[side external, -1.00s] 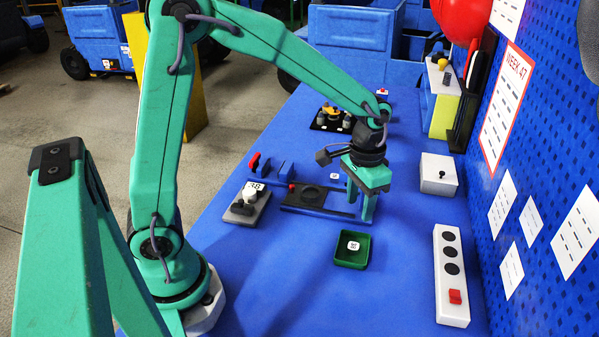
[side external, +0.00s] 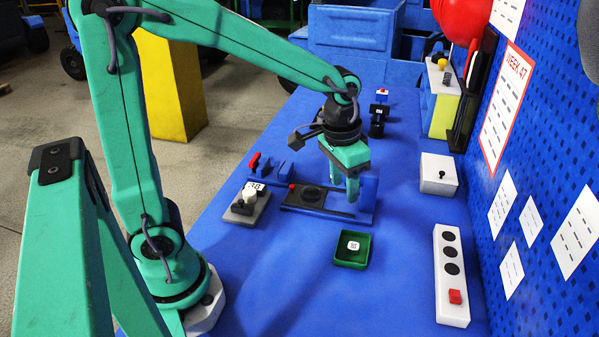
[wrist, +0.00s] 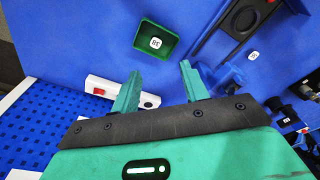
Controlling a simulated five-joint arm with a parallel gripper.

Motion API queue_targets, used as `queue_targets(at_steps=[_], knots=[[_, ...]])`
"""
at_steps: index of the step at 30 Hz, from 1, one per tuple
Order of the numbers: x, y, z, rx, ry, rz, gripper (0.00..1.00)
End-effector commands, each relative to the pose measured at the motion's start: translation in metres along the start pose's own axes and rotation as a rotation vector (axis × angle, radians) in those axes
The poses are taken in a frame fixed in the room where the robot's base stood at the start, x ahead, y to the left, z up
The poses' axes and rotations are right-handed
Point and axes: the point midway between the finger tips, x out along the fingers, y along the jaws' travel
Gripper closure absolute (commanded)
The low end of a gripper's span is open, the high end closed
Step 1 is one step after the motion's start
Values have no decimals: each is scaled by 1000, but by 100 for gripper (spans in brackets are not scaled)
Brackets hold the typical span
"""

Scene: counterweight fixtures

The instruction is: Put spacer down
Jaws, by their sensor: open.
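My gripper (side external: 345,190) is open and points down over the right part of the fixture with a dark plate (side external: 311,196) and a blue base. In the wrist view its fingers (wrist: 160,75) stand apart with nothing between them. A green tray (side external: 338,262) stands in front of the fixture, and a small white block with a black mark (side external: 353,246) lies in it. The tray (wrist: 170,52) and block (wrist: 155,43) also show in the wrist view. I cannot tell for sure which thing is the spacer.
A grey block with a white knob and label (side external: 245,208) stands left of the fixture. A white strip with black discs and a red switch (side external: 452,290) and a white box (side external: 439,174) are at the right. The front table surface (side external: 290,300) is clear.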

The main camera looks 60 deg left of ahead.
Motion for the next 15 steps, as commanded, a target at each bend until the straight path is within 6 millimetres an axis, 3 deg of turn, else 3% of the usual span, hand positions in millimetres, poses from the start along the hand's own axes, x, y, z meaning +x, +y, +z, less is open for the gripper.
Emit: queue_targets(at_steps=[6, 15], knots=[[-35, -9, 29, -22, 98, -3, 55], [-66, -19, 72, -50, 225, -12, 55]])
